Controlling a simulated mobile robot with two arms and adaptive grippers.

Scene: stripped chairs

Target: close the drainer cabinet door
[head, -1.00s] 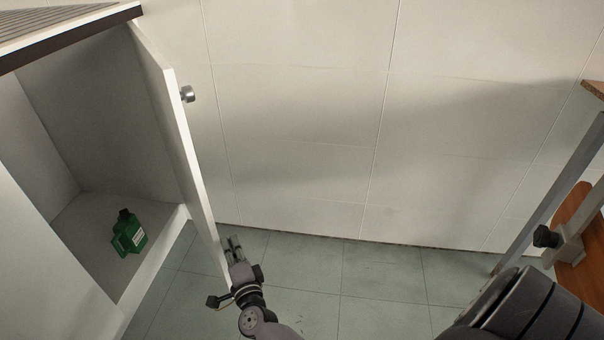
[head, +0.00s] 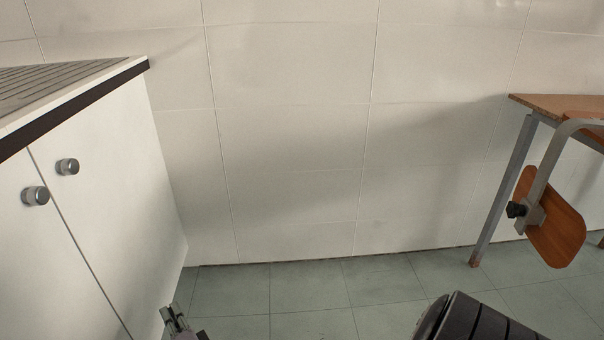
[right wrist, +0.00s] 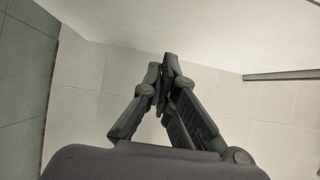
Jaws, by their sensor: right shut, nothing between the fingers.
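The drainer cabinet door (head: 115,190) is the white right-hand panel under the ribbed drainer top. It looks flush with the cabinet front, with a thin seam between it and the left door (head: 28,255). Its round metal knob (head: 67,166) is beside that seam. My right gripper (head: 172,312) is at the bottom of the head view, by the door's lower right side. In the right wrist view its fingers (right wrist: 166,70) are together and empty, near a white surface; I cannot tell whether they touch it. My left gripper is not in view.
The ribbed drainer top (head: 60,85) has a dark front edge. A white tiled wall (head: 290,150) is behind. A wooden desk (head: 550,105) with a metal leg and a chair part (head: 555,230) stand at the right.

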